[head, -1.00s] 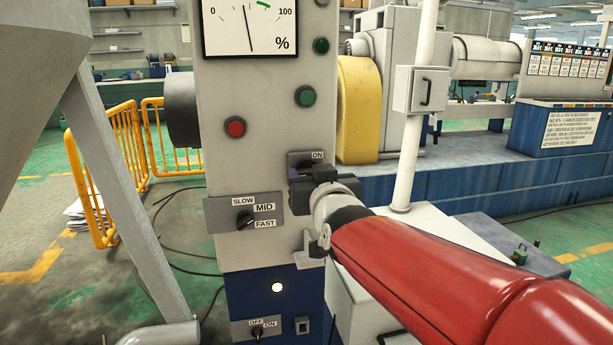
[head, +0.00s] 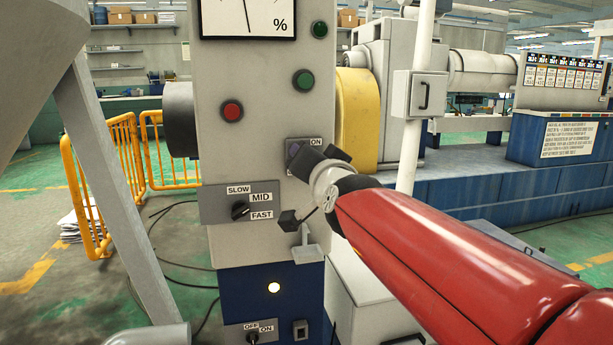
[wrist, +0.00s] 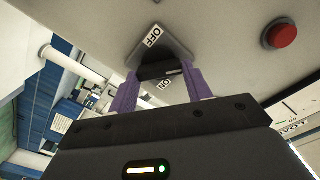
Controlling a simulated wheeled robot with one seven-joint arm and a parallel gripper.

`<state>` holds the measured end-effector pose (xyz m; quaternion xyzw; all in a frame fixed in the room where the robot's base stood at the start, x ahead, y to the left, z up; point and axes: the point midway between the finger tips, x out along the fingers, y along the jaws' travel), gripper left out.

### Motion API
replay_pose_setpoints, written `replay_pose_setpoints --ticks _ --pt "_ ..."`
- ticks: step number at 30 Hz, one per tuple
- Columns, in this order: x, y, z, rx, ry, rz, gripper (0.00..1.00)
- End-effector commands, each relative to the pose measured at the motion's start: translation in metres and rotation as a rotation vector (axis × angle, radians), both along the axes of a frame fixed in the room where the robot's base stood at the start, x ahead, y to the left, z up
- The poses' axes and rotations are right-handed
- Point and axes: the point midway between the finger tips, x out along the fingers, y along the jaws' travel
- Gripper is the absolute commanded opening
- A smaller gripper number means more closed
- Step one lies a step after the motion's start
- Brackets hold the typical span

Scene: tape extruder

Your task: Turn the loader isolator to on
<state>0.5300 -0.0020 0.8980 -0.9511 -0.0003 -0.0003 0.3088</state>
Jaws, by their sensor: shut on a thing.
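A switch plate (wrist: 172,47) with OFF and ON labels shows in the wrist view. My gripper (wrist: 162,77), with purple fingers, is shut on the black switch knob (wrist: 158,71) on this plate. The fingers hide part of the knob, and I cannot tell exactly which label it points to. In the head view my gripper (head: 296,154) is tilted against the upper right of the grey control column (head: 265,95). The ON label (head: 315,142) shows just above it; the knob and the OFF label are hidden there.
A red button (head: 231,110) and green buttons (head: 303,79) sit above. A SLOW/MID/FAST selector (head: 240,209) is lower left, and another OFF/ON switch (head: 252,337) is at the bottom. A white post (head: 423,75) with a box stands right, and a yellow barrier (head: 126,160) left.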

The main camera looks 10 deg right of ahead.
Motion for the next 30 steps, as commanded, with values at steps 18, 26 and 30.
replay_pose_setpoints --ticks 18,26,30 --pt "0.0004 -0.0010 -0.0030 0.580 0.002 0.000 0.26" --pt "0.0004 -0.0015 -0.0032 0.781 0.002 0.000 0.26" --pt "0.0004 -0.0014 -0.0034 0.859 0.002 0.000 0.26"
